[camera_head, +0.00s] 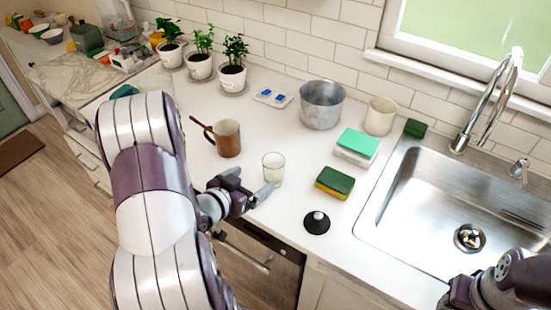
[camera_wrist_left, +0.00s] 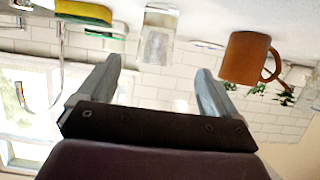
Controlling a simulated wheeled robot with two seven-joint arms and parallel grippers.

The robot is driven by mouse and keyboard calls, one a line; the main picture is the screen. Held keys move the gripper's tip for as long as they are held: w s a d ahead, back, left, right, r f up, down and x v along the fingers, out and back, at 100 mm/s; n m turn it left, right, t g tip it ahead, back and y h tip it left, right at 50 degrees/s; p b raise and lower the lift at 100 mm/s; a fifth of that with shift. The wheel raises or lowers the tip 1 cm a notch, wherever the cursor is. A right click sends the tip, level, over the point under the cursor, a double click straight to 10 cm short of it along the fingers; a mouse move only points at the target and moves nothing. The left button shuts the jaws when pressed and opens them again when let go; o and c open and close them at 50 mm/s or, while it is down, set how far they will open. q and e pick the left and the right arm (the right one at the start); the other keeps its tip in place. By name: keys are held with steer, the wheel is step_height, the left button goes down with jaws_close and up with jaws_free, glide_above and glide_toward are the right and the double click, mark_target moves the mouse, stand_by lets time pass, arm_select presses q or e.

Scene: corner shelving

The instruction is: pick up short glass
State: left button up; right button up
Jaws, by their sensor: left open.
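The short glass (camera_head: 273,168) stands upright on the white counter, clear with a pale lower part. My left gripper (camera_head: 250,184) is open and empty, just in front of the glass and to its left, with its fingers pointing towards it. In the left wrist view, which is upside down, the glass (camera_wrist_left: 157,42) shows beyond the gap between the open fingers (camera_wrist_left: 157,68), apart from them. Part of my right arm shows at the bottom right of the head view; its fingers cannot be made out.
A brown mug (camera_head: 228,138) stands behind and left of the glass. A green-yellow sponge (camera_head: 335,183) and a black sink stopper (camera_head: 317,222) lie to its right. A metal pot (camera_head: 322,104) stands behind. The sink (camera_head: 400,215) is at the right.

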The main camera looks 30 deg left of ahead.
mark_target(279, 159)
arm_select(q)
steer(key=shift+w+d+r+t, duration=0.3)
steer(key=shift+w+d+t, duration=0.1)
steer(key=shift+w+d, duration=0.15)
steer(key=x, duration=0.5)
steer(key=shift+w+a+f, duration=0.25)
steer(key=shift+w+a, duration=0.05)
steer(key=shift+w, duration=0.05)
steer(key=x, duration=0.1)
steer(key=p+x, duration=0.1)
steer(key=x, duration=0.2)
steer(key=shift+w+d+r+p, duration=0.2)
steer(key=shift+w+r+p, duration=0.05)
steer(key=shift+w+p, duration=0.1)
steer(key=shift+w+f, duration=0.2)
steer(key=shift+w, duration=0.15)
steer(key=shift+s+r, duration=0.1)
steer(key=shift+s, duration=0.1)
steer(key=c, duration=1)
steer(key=shift+c, duration=1.3)
steer(key=shift+w, duration=0.15)
arm_select(e)
steer(key=shift+s+d+r, duration=0.15)
steer(key=shift+s+r, duration=0.3)
steer(key=shift+r, duration=0.4)
